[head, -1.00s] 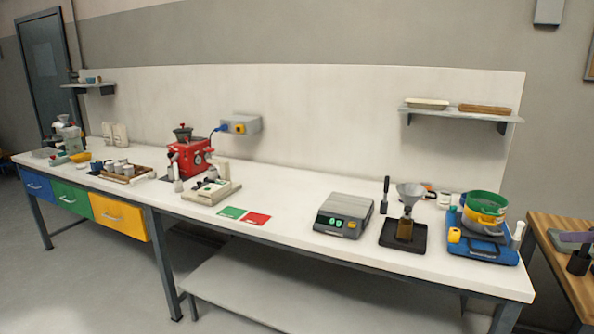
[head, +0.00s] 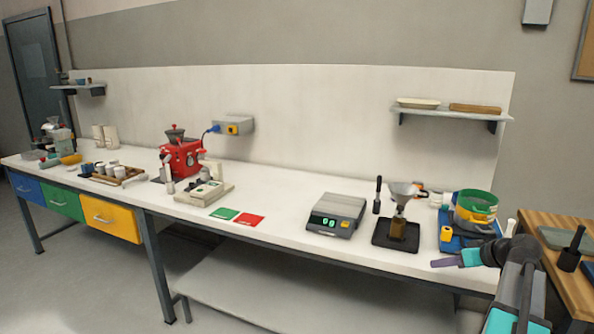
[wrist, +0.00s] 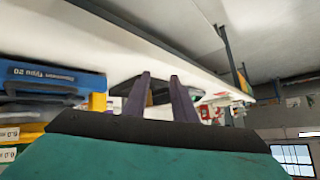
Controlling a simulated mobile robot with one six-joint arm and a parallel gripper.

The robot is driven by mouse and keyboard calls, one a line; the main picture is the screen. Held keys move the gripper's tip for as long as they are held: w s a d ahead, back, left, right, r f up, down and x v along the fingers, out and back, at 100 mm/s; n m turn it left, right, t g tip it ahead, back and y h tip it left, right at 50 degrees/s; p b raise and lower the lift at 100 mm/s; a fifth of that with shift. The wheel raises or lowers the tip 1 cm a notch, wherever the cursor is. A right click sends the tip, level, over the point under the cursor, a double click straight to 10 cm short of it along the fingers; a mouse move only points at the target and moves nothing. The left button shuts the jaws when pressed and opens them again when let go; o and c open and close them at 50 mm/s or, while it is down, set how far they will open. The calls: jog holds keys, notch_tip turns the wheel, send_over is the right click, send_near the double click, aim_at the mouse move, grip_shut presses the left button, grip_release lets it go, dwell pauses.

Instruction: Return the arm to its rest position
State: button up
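My gripper (head: 440,263) shows at the lower right of the head view, just in front of the bench's front right edge, with my dark and turquoise arm behind it. Its purple fingers point left. In the wrist view the two fingers of my gripper (wrist: 161,76) stand apart with nothing held between them. That view is upside down. The blue scale (head: 449,243) with the stacked green and yellow sieves (head: 475,213) is partly hidden behind my arm. A blue body with upside-down lettering (wrist: 50,80) is close at the left of the wrist view.
The white bench (head: 280,189) carries a funnel stand (head: 401,210), a grey digital scale (head: 336,213), red and green cards (head: 237,217) and a red grinder (head: 182,158). A wooden table (head: 566,270) stands close at right. The floor (head: 110,290) at front left is clear.

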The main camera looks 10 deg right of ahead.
jog(key=w+a+f+n+g+y, duration=0.1)
jog(key=w+a+f+g+y, duration=0.15)
jog(key=a+f, duration=1)
jog(key=w+a+f+n+g+y, duration=0.1)
jog(key=a+f+g, duration=0.2)
jog(key=a+f, duration=0.95)
jog(key=s+a+f+g, duration=0.3)
jog(key=s+a+f, duration=0.2)
jog(key=a+f, duration=0.5)
jog(key=s+a+f+n+g+h, duration=0.2)
jog(key=s+a+f+g, duration=0.3)
jog(key=s+a+f, duration=0.95)
jog(key=s+d+f+m+h, duration=0.2)
jog(key=s, duration=0.5)
jog(key=s+d+f+m+g+h, duration=0.1)
jog(key=s+d+m+h, duration=0.1)
jog(key=s, duration=0.6)
jog(key=shift+d+f, duration=0.4)
jog(key=shift+d, duration=0.25)
jog(key=shift+g, duration=0.25)
